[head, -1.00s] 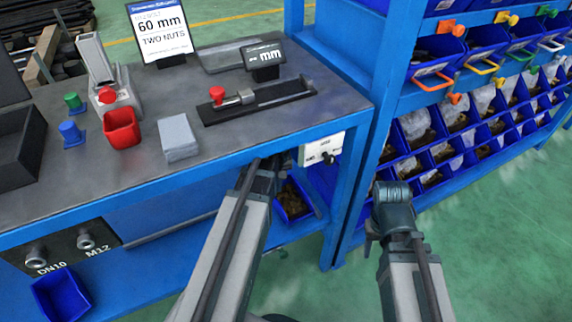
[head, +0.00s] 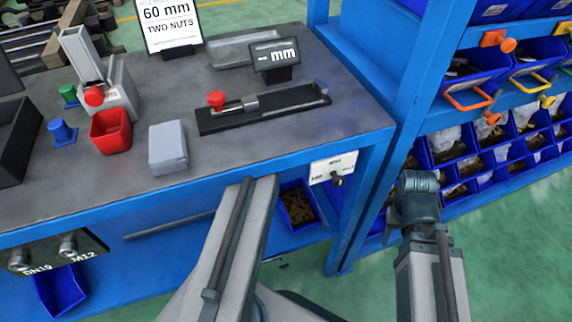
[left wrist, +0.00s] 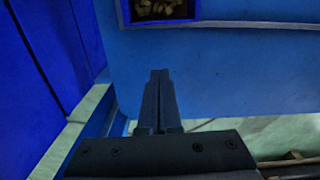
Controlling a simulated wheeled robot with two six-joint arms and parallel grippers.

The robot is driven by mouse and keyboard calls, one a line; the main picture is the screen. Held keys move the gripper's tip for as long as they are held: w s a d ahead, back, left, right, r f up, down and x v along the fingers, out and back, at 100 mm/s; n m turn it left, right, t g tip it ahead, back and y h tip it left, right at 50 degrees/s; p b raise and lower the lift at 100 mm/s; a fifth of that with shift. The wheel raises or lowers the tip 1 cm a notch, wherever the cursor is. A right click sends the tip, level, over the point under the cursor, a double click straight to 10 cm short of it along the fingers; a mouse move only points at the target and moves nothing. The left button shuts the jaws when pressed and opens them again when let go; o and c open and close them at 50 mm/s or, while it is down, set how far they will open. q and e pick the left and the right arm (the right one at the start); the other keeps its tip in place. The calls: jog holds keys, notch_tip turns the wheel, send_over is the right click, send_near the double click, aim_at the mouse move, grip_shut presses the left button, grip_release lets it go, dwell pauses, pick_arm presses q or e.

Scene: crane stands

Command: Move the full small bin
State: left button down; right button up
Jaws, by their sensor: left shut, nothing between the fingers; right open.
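A small blue bin (head: 298,207) filled with brown-yellow pieces stands on the blue lower shelf under the workbench, right of my left arm. A blue bin with pale pieces also shows at the top edge of the left wrist view (left wrist: 160,14), mostly cut off. My left gripper (left wrist: 159,75) is shut and empty there, its fingertips below and apart from that bin. In the head view the bench edge hides the left gripper. My right gripper (head: 418,190) is open and empty in front of the bin rack; its fingers are hard to make out.
The workbench (head: 240,150) holds a red bin (head: 111,131), a grey block (head: 167,147) and a black fixture (head: 265,106). Another blue bin (head: 62,290) is at lower left. A rack of blue bins (head: 470,155) stands right. Green floor is clear in front.

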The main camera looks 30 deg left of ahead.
aim_at(290, 189)
pick_arm(q)
notch_tip(290, 189, down, 10)
jog(key=b, duration=0.9)
jog(key=shift+r, duration=0.15)
jog(key=shift+s+d+f+b, duration=0.2)
jog(key=shift+f+b, duration=0.05)
jog(key=shift+b, duration=0.2)
jog(key=shift+s+d+r+p, duration=0.2)
jog(key=shift+s+d, duration=0.25)
jog(key=shift+d, duration=0.15)
jog(key=shift+s+d+r+p, duration=0.1)
jog(key=shift+s+d+r, duration=0.05)
jog(key=shift+s+d, duration=0.45)
jog(key=shift+d, duration=0.2)
jog(key=shift+s+d, duration=0.7)
jog(key=shift+d, duration=0.15)
jog(key=shift+w, duration=0.1)
jog(key=shift+a, duration=0.1)
